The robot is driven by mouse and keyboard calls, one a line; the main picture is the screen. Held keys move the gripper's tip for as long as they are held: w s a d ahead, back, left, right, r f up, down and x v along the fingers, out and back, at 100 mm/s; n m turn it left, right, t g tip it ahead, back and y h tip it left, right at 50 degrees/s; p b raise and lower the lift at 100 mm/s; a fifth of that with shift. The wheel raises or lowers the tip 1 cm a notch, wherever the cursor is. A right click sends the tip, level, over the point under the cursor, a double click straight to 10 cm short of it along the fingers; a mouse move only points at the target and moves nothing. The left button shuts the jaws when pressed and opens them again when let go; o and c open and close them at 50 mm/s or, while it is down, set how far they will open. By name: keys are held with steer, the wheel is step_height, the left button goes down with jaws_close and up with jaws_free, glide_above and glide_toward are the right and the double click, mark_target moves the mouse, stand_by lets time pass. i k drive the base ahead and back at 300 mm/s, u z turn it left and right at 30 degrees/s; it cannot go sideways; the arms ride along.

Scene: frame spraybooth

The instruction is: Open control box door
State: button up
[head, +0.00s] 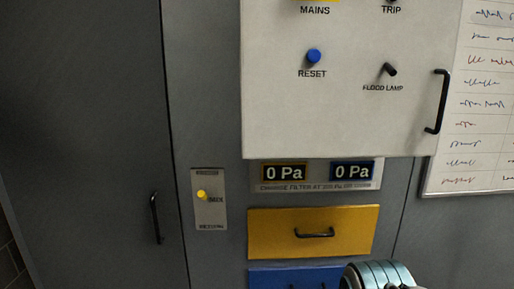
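The control box door (350,120) is a pale white panel in the upper middle of the head view, and it looks closed. It carries a black vertical bar handle (437,101) near its right edge. On its face are a blue RESET button (314,56) and a black FLOOD LAMP switch (389,69). The MAINS and TRIP controls are cut off by the top edge. A rounded metallic part of my arm shows at the bottom, right of centre. My gripper's fingers are not in view, and nothing of mine touches the handle.
Below the door are two 0 Pa gauges (283,172), a yellow drawer (270,230) and a blue drawer (275,278). A whiteboard (485,120) is right of the handle. A small switch plate (209,215) and a grey cabinet door with a black handle (156,218) are at left.

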mark_target(345, 104)
steer(key=z, duration=0.35)
steer(key=k, duration=0.45)
steer(key=z, duration=1.15)
steer(key=i, duration=0.8)
steer(key=z, duration=0.15)
